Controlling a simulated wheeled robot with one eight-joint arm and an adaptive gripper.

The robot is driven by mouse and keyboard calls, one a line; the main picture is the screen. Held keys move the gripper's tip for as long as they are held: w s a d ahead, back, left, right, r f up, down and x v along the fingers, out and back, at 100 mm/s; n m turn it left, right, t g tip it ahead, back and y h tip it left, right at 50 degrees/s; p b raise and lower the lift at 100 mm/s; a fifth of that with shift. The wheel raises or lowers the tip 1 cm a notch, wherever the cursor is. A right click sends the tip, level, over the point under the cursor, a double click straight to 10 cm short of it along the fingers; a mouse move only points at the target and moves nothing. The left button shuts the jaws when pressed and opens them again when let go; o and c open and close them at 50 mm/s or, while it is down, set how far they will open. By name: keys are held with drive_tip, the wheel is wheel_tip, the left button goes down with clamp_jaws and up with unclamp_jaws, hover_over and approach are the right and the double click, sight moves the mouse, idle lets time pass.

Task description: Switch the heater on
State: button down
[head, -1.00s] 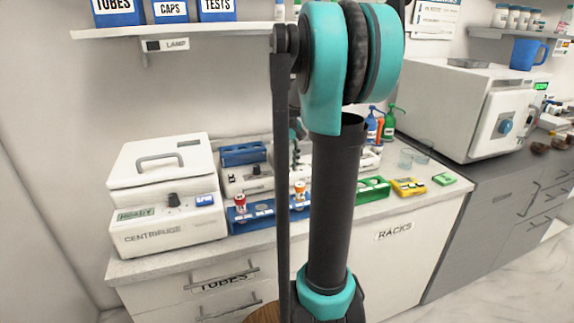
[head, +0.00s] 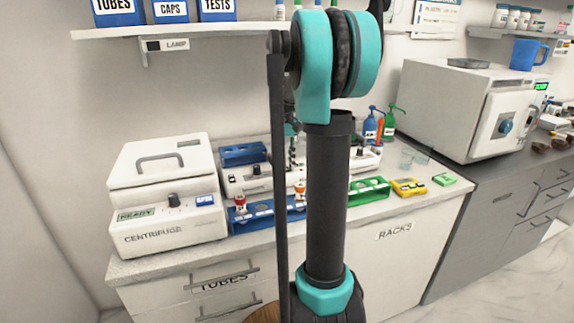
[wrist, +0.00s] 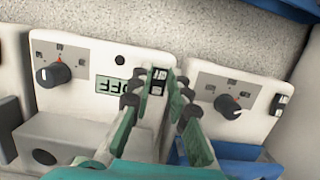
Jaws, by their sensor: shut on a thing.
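In the wrist view, seen upside down, a white device (wrist: 85,85) has a dark knob (wrist: 53,74), a small green display reading OFF (wrist: 118,86) and a black rocker switch (wrist: 157,84). No heater name is readable on it. My gripper (wrist: 159,80) has its green fingertips on either side of this rocker switch and is shut on it. In the head view my arm hides much of the scene; part of a white device (head: 366,157) shows just right of it. My gripper's fingers (head: 292,152) show only partly there.
A similar white device (wrist: 250,95) with its own knob and switch stands close by. A blue tube rack (head: 255,212) and a green rack (head: 369,191) stand in front on the counter. The centrifuge (head: 165,190) is at left.

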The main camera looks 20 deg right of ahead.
drive_tip(key=shift+w+g, duration=0.35)
drive_tip(key=shift+g, duration=0.95)
drive_tip(key=c, duration=1.4)
unclamp_jaws()
drive_tip(key=shift+c, duration=0.2)
drive_tip(key=shift+r, duration=0.15)
drive_tip(key=v, duration=1.1)
drive_tip(key=shift+w+r, duration=0.15)
drive_tip(key=shift+r, duration=0.2)
